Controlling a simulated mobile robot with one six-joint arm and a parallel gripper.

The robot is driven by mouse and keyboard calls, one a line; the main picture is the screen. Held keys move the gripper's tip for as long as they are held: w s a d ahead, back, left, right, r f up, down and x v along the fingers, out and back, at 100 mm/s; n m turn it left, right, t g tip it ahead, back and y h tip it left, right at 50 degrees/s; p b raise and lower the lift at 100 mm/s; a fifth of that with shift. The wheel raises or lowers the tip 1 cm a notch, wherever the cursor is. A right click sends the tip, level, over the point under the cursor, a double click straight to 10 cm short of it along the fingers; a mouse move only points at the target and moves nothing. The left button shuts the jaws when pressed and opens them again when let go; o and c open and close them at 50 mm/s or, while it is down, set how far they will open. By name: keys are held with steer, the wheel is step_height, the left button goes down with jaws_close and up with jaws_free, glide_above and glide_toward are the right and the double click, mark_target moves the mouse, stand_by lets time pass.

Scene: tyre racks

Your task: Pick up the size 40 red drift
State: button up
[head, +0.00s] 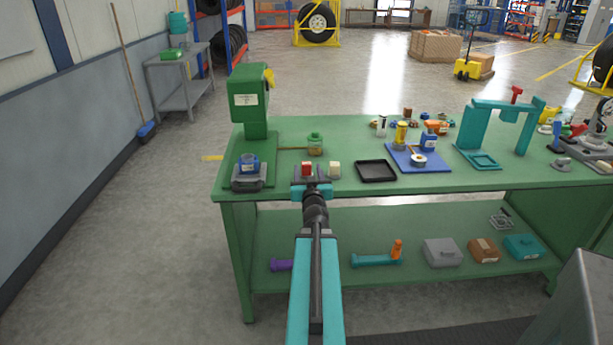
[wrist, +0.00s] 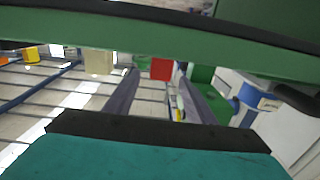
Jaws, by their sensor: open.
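A small red block-shaped piece (head: 307,169), which looks like the red drift, is at the front edge of the green workbench (head: 280,180), with a small pale patch on its front. Its size marking is unreadable. In the wrist view the red piece (wrist: 162,68) shows between the far ends of my two dark fingers. My gripper (head: 311,177) is open at the bench's front edge, directly in front of the red piece. In the wrist view my gripper (wrist: 158,85) has clear space between its fingers. Whether the fingers reach beside the piece is unclear.
A cream block (head: 334,169) stands close to the right of the red piece. A black tray (head: 376,171) lies farther right, then a blue mat (head: 405,160) with bottles and a tape roll. A green machine (head: 249,105) stands left. A green jar (head: 315,144) is behind.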

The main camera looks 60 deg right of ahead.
mark_target(308, 166)
steer(key=shift+d+f+b, duration=0.1)
steer(key=shift+d+b, duration=0.05)
steer(key=shift+b, duration=0.4)
steer(key=shift+w+d, duration=0.15)
steer(key=shift+d, duration=0.05)
steer(key=shift+x, duration=1.3)
steer(key=shift+r+b+x, duration=0.2)
steer(key=shift+b+x, duration=0.1)
steer(key=shift+x, duration=2.3)
steer(key=c, duration=1.2)
steer(key=shift+r, duration=0.15)
